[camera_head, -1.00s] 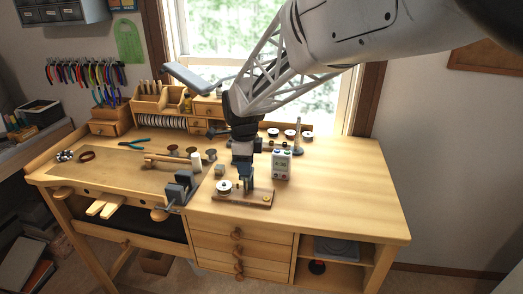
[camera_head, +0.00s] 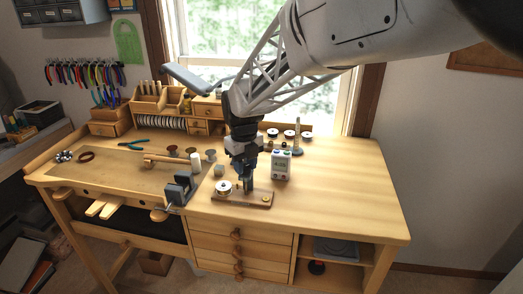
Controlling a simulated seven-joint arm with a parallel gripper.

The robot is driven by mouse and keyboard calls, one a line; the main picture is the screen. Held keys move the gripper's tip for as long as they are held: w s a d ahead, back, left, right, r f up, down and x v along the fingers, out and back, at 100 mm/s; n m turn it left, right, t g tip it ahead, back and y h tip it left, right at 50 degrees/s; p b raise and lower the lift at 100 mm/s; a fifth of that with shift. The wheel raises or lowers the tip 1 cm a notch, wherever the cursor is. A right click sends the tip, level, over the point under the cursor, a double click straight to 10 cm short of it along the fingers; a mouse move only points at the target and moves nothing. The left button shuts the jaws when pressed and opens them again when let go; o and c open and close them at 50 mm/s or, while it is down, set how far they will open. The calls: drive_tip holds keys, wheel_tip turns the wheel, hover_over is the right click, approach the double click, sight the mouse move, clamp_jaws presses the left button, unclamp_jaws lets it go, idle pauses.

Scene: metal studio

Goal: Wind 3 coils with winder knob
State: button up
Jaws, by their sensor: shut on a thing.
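The winder is a wooden base board (camera_head: 256,200) near the front of the bench, with a white-and-dark spool (camera_head: 223,187) at its left end and a small brass-coloured round piece (camera_head: 265,199) at its right end. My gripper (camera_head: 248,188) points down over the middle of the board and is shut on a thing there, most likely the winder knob. The fingers hide the knob, so I cannot see its shape or the coils.
A grey vise (camera_head: 180,188) is left of the board. Several spools (camera_head: 290,134) stand behind. The right of the bench top (camera_head: 350,190) is clear.

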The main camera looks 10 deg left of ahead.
sight(245, 166)
drive_tip(key=shift+m, duration=0.5)
drive_tip(key=o, duration=0.9)
drive_tip(key=shift+r, duration=3.95)
